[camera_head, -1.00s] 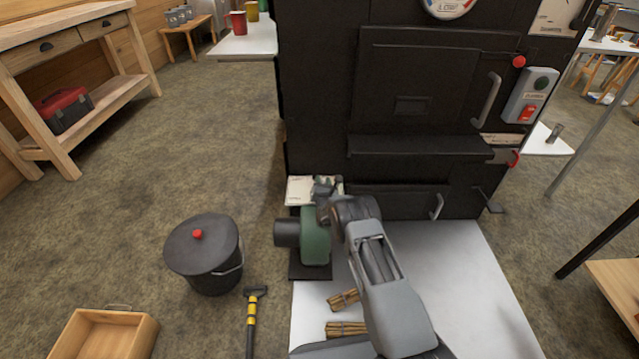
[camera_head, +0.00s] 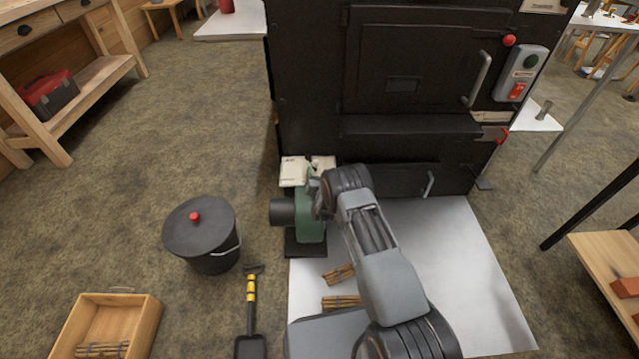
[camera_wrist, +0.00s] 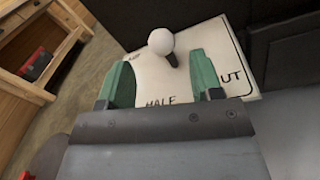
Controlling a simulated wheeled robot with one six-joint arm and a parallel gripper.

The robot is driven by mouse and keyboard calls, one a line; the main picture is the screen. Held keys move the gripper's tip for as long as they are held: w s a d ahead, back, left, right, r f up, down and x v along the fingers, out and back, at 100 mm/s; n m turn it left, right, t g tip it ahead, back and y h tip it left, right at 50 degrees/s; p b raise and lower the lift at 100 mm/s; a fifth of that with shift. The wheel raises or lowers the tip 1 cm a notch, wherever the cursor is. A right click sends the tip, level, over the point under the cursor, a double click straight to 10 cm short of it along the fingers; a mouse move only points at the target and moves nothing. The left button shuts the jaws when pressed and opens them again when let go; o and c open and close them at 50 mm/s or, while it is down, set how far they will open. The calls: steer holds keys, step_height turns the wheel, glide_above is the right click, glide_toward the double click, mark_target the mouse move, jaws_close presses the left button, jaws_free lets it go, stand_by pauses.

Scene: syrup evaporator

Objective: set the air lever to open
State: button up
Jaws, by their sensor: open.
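The air lever has a white ball knob (camera_wrist: 161,41) on a short dark stem. It rises from a cream plate (camera_wrist: 146,78) lettered HALF near my gripper, with the letters UT at the right and a partly hidden word at the upper left. The knob leans toward the upper left in the wrist view. My gripper (camera_wrist: 161,76) is open, its green fingers on either side of and short of the knob; I see no contact. In the head view my gripper (camera_head: 318,187) is by the cream plate (camera_head: 292,172), above the green blower (camera_head: 309,218).
The black evaporator front (camera_head: 400,80) stands close behind the plate. A lidded black bucket (camera_head: 203,235), a shovel (camera_head: 250,300) and a wooden box (camera_head: 108,330) are on the floor at left. Kindling bundles (camera_head: 340,302) lie on the white floor sheet (camera_head: 460,270).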

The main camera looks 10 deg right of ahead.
steer(key=s, duration=0.2)
steer(key=s+p, duration=0.1)
steer(key=s, duration=0.2)
steer(key=s+p, duration=0.1)
steer(key=s, duration=0.1)
steer(key=shift+s+a, duration=0.3)
steer(key=shift+s, duration=0.1)
